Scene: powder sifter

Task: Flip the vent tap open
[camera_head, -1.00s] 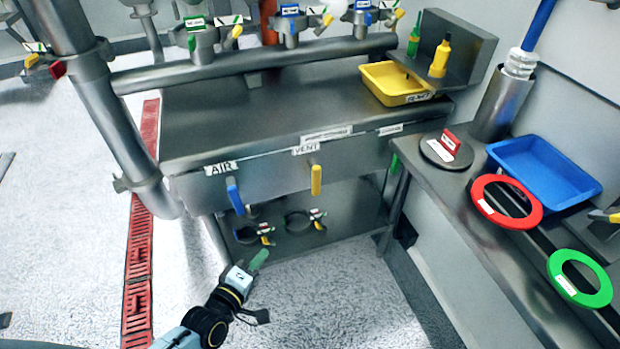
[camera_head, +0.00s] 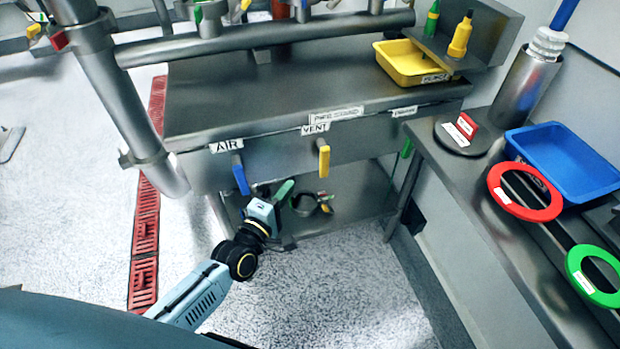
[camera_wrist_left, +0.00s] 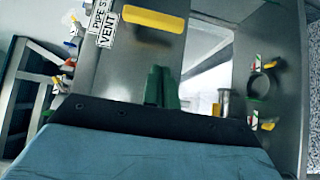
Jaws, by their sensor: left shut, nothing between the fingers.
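The vent tap (camera_head: 323,158) is a yellow handle hanging down from the front of the steel bench, under the VENT label (camera_head: 315,128). It also shows in the left wrist view (camera_wrist_left: 153,19), beside the same label (camera_wrist_left: 108,30). My left gripper (camera_head: 283,190) has green fingers and is shut and empty. It is below and to the left of the yellow handle, apart from it. In the left wrist view its fingers (camera_wrist_left: 162,88) point toward the bench front, below the handle. My right gripper is not in view.
The blue AIR handle (camera_head: 240,175) hangs to the left on the same panel. Below is a shelf (camera_head: 345,205) with a ring clamp (camera_head: 303,205). A side bench at right carries a blue tray (camera_head: 560,160), a red ring (camera_head: 500,207) and a green ring (camera_head: 574,265). The floor in front is clear.

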